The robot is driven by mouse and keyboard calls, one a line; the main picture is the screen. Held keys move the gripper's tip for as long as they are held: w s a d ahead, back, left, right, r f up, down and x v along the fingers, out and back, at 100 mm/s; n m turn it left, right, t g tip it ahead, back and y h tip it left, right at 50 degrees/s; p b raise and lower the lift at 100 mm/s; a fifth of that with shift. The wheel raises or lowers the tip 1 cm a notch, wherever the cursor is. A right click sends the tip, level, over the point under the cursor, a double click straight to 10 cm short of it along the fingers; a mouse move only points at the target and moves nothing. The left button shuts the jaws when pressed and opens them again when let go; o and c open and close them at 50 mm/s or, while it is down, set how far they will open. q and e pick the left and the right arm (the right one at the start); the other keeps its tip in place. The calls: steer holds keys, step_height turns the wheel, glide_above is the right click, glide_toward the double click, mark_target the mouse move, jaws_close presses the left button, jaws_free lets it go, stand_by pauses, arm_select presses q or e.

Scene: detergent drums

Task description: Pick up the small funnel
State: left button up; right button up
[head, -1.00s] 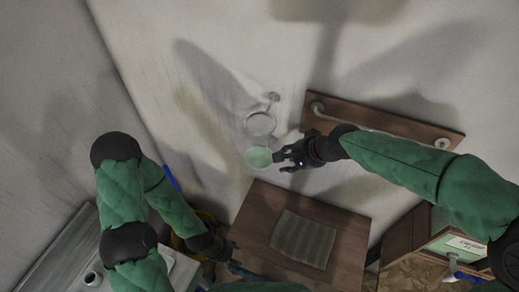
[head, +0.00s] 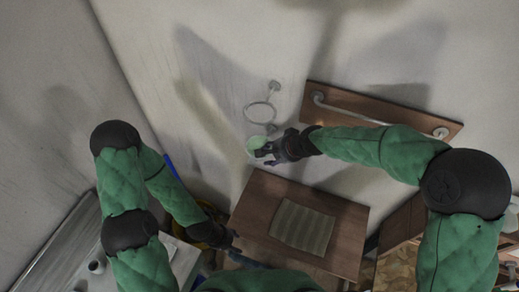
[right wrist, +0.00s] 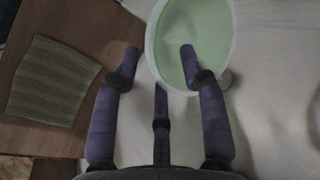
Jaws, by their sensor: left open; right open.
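The small funnel (head: 256,144) is a pale green round cup just below a metal ring (head: 260,112) by the wall. It is partly hidden by my right gripper (head: 264,156). In the right wrist view the funnel (right wrist: 190,25) shows its green inside and pale rim. My right gripper (right wrist: 160,55) is open: one finger overlaps the funnel's inside, another is left of the rim. I cannot tell whether they touch it. My left gripper (head: 234,240) is open and dark, low near the wooden table's left edge, away from the funnel.
The wooden table (head: 256,205) with a striped mat (head: 302,228) lies below the funnel. A wooden board with a grab bar (head: 350,115) is on the wall at right. A grey counter (head: 60,245) is at lower left, with a small cup (head: 96,266).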

steer(key=shift+s, duration=0.1)
steer(key=shift+c, duration=0.3)
jaws_close()
